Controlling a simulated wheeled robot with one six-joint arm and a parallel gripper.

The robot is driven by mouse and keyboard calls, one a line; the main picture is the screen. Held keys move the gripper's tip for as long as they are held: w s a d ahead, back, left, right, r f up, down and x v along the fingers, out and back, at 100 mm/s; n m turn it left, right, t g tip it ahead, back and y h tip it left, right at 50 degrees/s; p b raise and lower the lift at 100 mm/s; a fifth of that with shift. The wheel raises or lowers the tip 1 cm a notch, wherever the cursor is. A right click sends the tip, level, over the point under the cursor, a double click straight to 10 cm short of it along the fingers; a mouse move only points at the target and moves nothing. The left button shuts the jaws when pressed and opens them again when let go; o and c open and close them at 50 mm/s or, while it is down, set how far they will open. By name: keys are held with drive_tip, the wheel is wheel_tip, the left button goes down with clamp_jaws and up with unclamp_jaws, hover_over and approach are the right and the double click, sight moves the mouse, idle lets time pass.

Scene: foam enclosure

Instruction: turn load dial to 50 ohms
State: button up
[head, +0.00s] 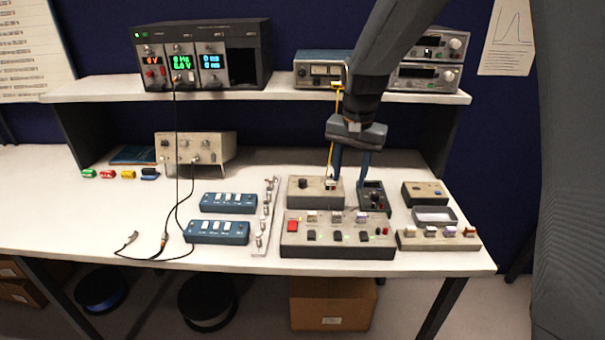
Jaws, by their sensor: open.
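My gripper (350,180) is open in the head view, fingers pointing down over the back of the bench. Its left finger is over the right end of a light grey box (315,192), and its right finger is over the back of a small dark box (375,200). The grey box has a dark knob (303,183) at its left and a yellow cable (333,130) running to its right end. The dark box carries small dark and red parts. I cannot tell which knob is the load dial; no ohm marks are readable. Contact with the fingers is also unclear.
A control panel (337,238) with a red button stands in front. A tan box (425,194) and a connector strip (438,239) are at right, blue switch boxes (217,232) at left. The shelf (285,91) holds instruments above. Loose black cables lie at front left.

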sight(303, 180)
drive_tip(key=w+a+m, duration=0.1)
drive_tip(key=w+a, duration=0.3)
drive_tip(key=w+a+m, duration=0.2)
drive_tip(key=w+a, duration=0.1)
drive_tip(key=w, duration=0.1)
drive_tip(key=w+a+m+g, duration=0.1)
drive_tip(key=w+a, duration=0.3)
drive_tip(key=shift+a+f, duration=0.3)
drive_tip(key=shift+f, duration=0.1)
drive_tip(key=shift+a+f+m, duration=0.1)
drive_tip(key=shift+f+m, duration=0.1)
drive_tip(key=shift+m, duration=0.1)
drive_tip(key=shift+f+p, duration=1.5)
drive_tip(key=shift+f, duration=2.15)
drive_tip(key=shift+c, duration=0.3)
clamp_jaws()
